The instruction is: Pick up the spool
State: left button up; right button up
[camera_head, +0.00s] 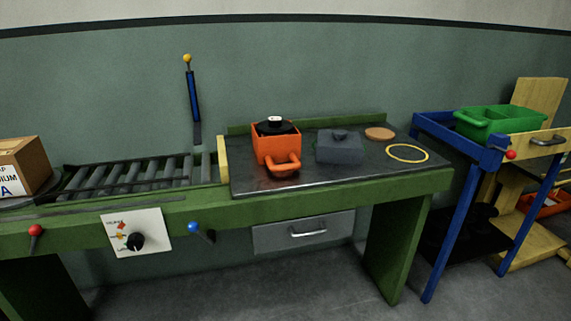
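A dark round piece with a small white and red top (275,124) sits in the mouth of an orange box (268,148) with a front handle; it may be the spool, but I cannot tell for sure. The orange box stands on the dark worktop (300,184) of a green bench. Its lower part is hidden inside the box. Neither of my grippers shows in the head view.
A grey block with a knob (340,146), a brown disc (380,133) and a yellow ring (407,153) lie right of the box. A roller conveyor (140,172) with a carton (20,168) is left. A blue-framed cart (452,205) holds a green bin (500,122).

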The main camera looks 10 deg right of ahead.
aim_at(274, 126)
jog(key=u, duration=0.65)
jog(key=k, duration=0.2)
jog(key=z, duration=1.7)
jog(key=i, duration=0.85)
jog(key=u, duration=0.8)
jog(key=i, duration=0.75)
jog(key=u, duration=0.45)
jog(key=k, duration=0.7)
jog(key=z, duration=0.05)
jog(key=i, duration=0.95)
